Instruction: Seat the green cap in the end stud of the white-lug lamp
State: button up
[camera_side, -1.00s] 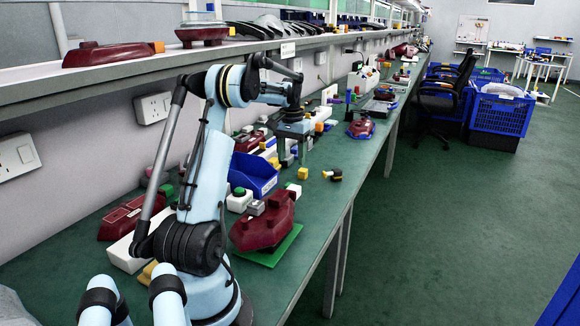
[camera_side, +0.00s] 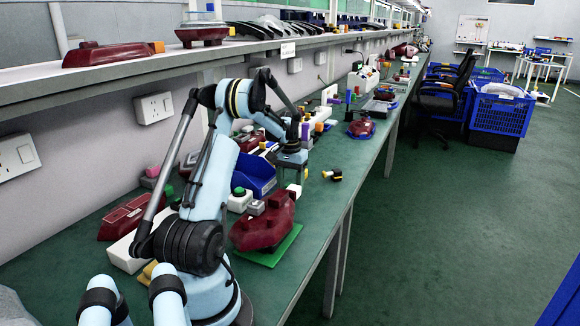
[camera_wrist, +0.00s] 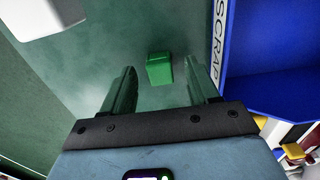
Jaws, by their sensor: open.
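The green cap (camera_wrist: 159,70) is a small green block on the green bench top in the wrist view. It lies ahead of my gripper (camera_wrist: 160,78), near the gap between the two fingers, and neither finger appears to touch it. The fingers are apart and hold nothing. In the side view my gripper (camera_side: 291,177) is low over the bench beside the blue bin, and I cannot make out the cap there. A dark red lamp (camera_side: 262,228) sits on a green mat (camera_side: 284,246). A white piece (camera_side: 294,189) shows at its far end; I cannot tell whether it is a lug.
The blue bin (camera_side: 262,184), marked SCRAP, stands close to my gripper; its wall (camera_wrist: 240,88) is right of the fingers. Another red lamp (camera_side: 125,218) lies at left. A black-and-yellow piece (camera_side: 332,175) lies near the front edge.

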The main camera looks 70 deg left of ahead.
jog(key=shift+c, duration=0.4)
jog(key=c, duration=1)
jog(key=shift+r, duration=0.15)
jog(key=shift+r, duration=0.6)
notch_tip(320, 180, up, 3)
jog(key=shift+d, duration=0.1)
jog(key=w+d+r+m, duration=0.2)
jog(key=w+d+r, duration=0.15)
jog(key=d, duration=0.65)
jog(key=w+d+r+m, duration=0.2)
jog(key=d+r, duration=0.2)
jog(key=d, duration=0.6)
jog(key=w+d+r+m, duration=0.2)
jog(key=d+r, duration=0.1)
jog(key=d, duration=0.7)
jog(key=s+d+m, duration=0.1)
jog(key=d, duration=0.2)
jog(key=s+d+r+m, duration=0.1)
jog(key=d, duration=0.3)
jog(key=s+d+m, duration=0.1)
jog(key=d, duration=0.2)
jog(key=shift+s+d+r, duration=0.15)
jog(key=shift+d+r, duration=0.15)
jog(key=shift+r, duration=0.1)
